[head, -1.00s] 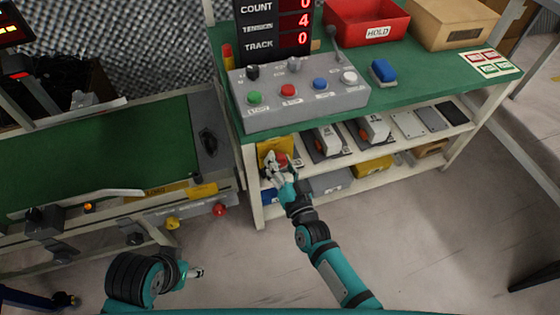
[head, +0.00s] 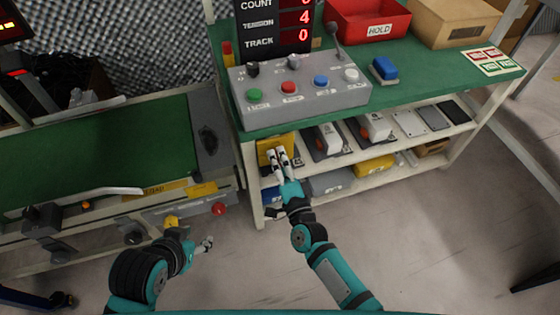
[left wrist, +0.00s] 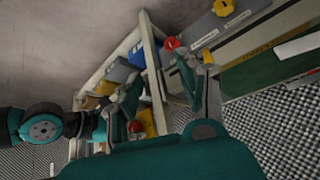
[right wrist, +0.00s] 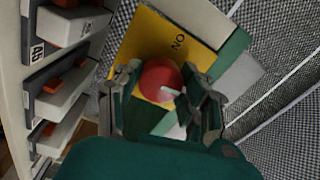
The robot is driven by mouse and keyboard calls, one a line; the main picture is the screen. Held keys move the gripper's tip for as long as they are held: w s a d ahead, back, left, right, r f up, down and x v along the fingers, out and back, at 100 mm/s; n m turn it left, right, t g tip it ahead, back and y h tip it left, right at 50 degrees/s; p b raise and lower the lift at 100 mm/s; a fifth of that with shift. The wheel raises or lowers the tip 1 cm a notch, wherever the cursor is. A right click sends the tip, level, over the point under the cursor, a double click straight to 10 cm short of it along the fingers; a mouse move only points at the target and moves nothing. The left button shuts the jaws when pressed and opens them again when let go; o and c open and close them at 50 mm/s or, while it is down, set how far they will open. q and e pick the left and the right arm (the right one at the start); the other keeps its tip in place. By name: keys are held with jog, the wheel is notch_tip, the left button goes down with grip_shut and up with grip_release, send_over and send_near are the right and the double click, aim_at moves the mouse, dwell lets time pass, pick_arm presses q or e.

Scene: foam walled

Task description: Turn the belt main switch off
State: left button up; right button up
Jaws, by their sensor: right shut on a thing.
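The belt main switch is a round red knob with a pale pointer mark, on a yellow plate (head: 264,149). The plate is under the green bench at its left end. In the right wrist view the knob (right wrist: 160,79) sits between my right gripper's fingers, which are shut on it. In the head view my right gripper (head: 279,157) covers the knob. My left gripper (head: 207,243) is low over the floor, empty. Its fingers are apart in the left wrist view (left wrist: 168,90).
A grey control box (head: 300,95) with coloured buttons stands on the green bench above. White-and-orange devices (head: 325,139) sit on the shelf right of the plate. The conveyor's side rail, with a red button (head: 219,209) and yellow part, is near my left gripper.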

pick_arm(q)
jog(key=shift+w+d+r+t, duration=0.2)
jog(key=shift+w+r+t, duration=0.1)
jog(key=shift+w, duration=0.25)
pick_arm(e)
jog(key=shift+m, duration=0.6)
jog(key=o, duration=1.2)
jog(key=shift+s, duration=0.1)
jog(key=v, duration=1.2)
jog(key=shift+a, duration=0.1)
